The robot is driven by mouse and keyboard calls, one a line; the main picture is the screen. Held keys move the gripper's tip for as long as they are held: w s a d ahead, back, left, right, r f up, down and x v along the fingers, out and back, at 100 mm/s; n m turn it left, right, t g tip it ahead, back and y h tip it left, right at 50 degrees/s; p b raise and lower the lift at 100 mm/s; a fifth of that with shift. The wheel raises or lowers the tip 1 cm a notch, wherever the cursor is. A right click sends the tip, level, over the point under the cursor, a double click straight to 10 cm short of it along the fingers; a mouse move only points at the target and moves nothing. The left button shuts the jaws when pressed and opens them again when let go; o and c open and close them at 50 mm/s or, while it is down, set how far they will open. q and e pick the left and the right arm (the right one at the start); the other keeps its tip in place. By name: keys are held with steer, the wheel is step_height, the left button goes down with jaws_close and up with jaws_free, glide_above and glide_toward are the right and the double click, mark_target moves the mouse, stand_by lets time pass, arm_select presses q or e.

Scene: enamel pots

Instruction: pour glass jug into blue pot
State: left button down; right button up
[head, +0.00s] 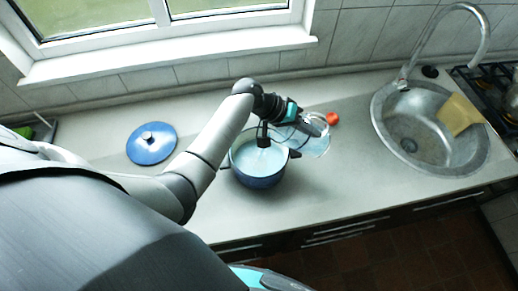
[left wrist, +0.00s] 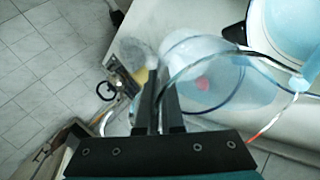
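The blue pot (head: 259,181) stands upright on the counter with its mouth open and a pale blue inside. Part of it also shows at the upper right of the left wrist view (left wrist: 250,22). The clear glass jug (head: 317,147) is just right of the pot; in the left wrist view the jug (left wrist: 205,85) is see-through, with its wide rim towards the pot. It looks tilted, but how far is hard to tell. My left gripper (left wrist: 163,105) is closed around the jug's handle side, the grip itself partly hidden. My right gripper is out of view.
A blue lid (head: 151,146) lies on the counter to the left. A small red object (head: 332,118) is behind the jug. A sink (head: 428,150) with a tall tap and a tan cloth (head: 459,114) is on the right, beside a stove (head: 490,90).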

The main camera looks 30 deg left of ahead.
arm_select(q)
steer(key=shift+w+d+r, duration=0.1)
steer(key=shift+d+r, duration=0.1)
steer(key=shift+a, duration=0.2)
steer(key=shift+d, duration=0.15)
steer(key=shift+a, duration=0.2)
steer(key=shift+d+h, duration=0.15)
steer(key=shift+h, duration=0.15)
steer(key=shift+a+t, duration=0.2)
steer(key=shift+t, duration=0.1)
steer(key=shift+d, duration=0.2)
